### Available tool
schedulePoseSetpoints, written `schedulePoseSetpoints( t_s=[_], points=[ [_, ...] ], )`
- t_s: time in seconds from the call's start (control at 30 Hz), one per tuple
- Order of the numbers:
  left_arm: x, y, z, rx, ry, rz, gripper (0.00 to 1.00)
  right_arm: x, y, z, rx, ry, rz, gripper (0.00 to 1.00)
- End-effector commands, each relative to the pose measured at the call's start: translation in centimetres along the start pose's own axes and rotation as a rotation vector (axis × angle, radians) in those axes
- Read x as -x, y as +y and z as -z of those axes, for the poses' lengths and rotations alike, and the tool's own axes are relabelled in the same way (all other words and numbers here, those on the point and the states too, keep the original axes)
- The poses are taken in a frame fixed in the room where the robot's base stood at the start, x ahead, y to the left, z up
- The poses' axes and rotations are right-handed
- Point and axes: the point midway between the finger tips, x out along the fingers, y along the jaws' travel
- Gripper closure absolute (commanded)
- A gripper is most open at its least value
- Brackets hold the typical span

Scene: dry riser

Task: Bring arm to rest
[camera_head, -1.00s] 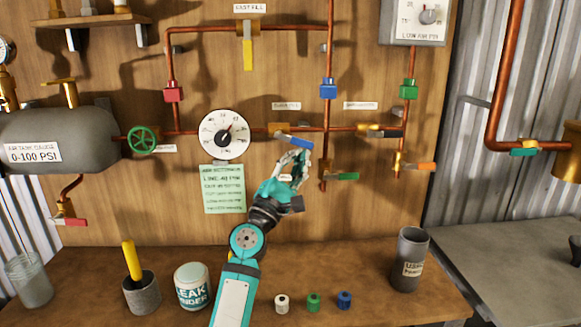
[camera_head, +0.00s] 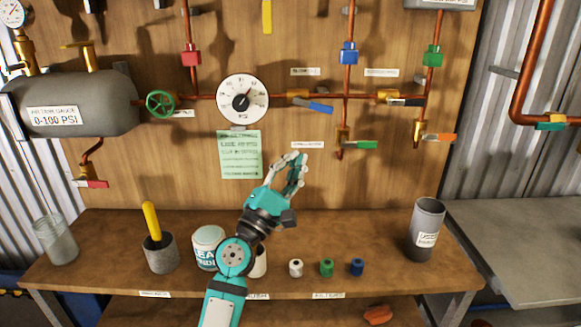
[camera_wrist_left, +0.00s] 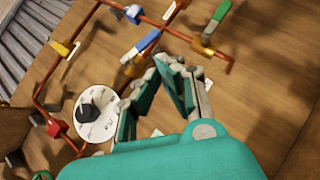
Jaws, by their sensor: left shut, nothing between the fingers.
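My left gripper (camera_head: 292,168), teal with grey fingers, is in front of the wooden panel, above the bench and below the blue-handled valve (camera_head: 312,105). Its fingers hold nothing. In the left wrist view, the gripper (camera_wrist_left: 168,75) points toward the panel, with the blue handle (camera_wrist_left: 142,45) and the white dial gauge (camera_wrist_left: 95,118) beyond its fingertips. No contact with pipes or valves shows in the head view. My right gripper is in neither view.
The bench (camera_head: 390,275) holds a yellow-handled tool in a grey cup (camera_head: 160,253), a white can (camera_head: 208,247), small white, green and blue fittings (camera_head: 327,268), and a dark grey cylinder (camera_head: 426,230). Copper pipes (camera_head: 365,97), a dial gauge (camera_head: 243,101) and a tank (camera_head: 70,105) line the panel.

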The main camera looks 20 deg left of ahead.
Motion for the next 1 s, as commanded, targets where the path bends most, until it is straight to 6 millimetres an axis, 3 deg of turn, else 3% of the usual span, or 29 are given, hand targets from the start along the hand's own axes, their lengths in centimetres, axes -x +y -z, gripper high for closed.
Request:
schedulePoseSetpoints(
  t_s=[0.17,0.5,0.67,0.77,0.9,1.0],
  points=[
    [1.2,0.0,-0.1,0.0,-0.001,0.001,1.0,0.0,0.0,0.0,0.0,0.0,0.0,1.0],
    [1.4,-0.1,-0.1,-0.005,-0.001,0.004,1.0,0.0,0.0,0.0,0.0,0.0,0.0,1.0],
    [3.2,-2.7,-0.4,-0.136,-0.014,0.102,1.0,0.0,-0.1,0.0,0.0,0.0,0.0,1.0],
    [6.5,-6.6,-0.6,-0.336,-0.042,0.26,1.0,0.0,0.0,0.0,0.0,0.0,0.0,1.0],
    [14.2,-13.4,-0.2,-0.702,-0.124,0.587,1.0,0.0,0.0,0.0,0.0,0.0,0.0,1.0],
    [20.1,-16.8,0.5,-0.916,-0.199,0.814,1.0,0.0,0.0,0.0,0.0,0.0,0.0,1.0]
  ],
)
